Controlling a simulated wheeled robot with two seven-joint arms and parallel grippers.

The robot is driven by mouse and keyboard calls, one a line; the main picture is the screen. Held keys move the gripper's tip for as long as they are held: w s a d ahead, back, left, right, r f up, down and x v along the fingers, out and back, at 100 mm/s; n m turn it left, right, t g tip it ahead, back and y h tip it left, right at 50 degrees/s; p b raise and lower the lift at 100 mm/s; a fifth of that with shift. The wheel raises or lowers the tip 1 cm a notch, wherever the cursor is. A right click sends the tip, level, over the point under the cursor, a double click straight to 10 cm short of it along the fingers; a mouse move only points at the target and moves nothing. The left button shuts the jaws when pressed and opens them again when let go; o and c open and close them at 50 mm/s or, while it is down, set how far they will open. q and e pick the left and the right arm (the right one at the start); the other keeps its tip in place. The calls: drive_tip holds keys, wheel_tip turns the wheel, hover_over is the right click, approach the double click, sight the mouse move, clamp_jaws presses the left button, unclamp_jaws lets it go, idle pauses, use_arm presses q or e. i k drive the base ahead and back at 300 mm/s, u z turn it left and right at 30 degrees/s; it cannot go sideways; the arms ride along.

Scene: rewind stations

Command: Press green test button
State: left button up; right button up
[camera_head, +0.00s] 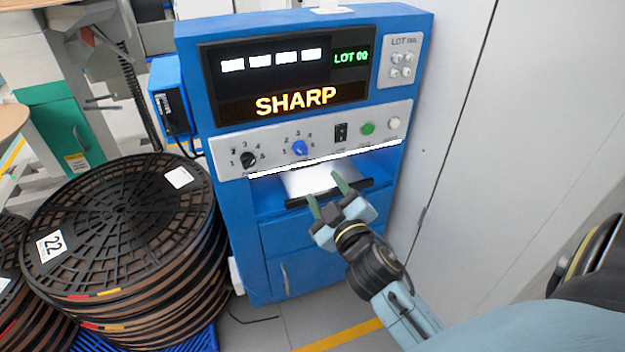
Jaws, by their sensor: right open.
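The green test button (367,128) is on the grey control panel of the blue rewind station (245,238), right of a black rocker switch (341,133) and left of a white button (393,123). My right gripper (325,192) is open, its two green fingers apart. It is in front of the station, below and to the left of the green button, near the lit slot (312,180). It appears empty and apart from the button. My left gripper is not in view.
Stacked black reels (120,228) stand at the left on a blue pallet. A black knob (248,160) and a blue knob (299,148) are on the panel. The display (285,75) reads SHARP. A pale wall (475,170) closes off the right side.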

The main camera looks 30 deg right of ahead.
sight(368, 128)
drive_tip(key=k, duration=1)
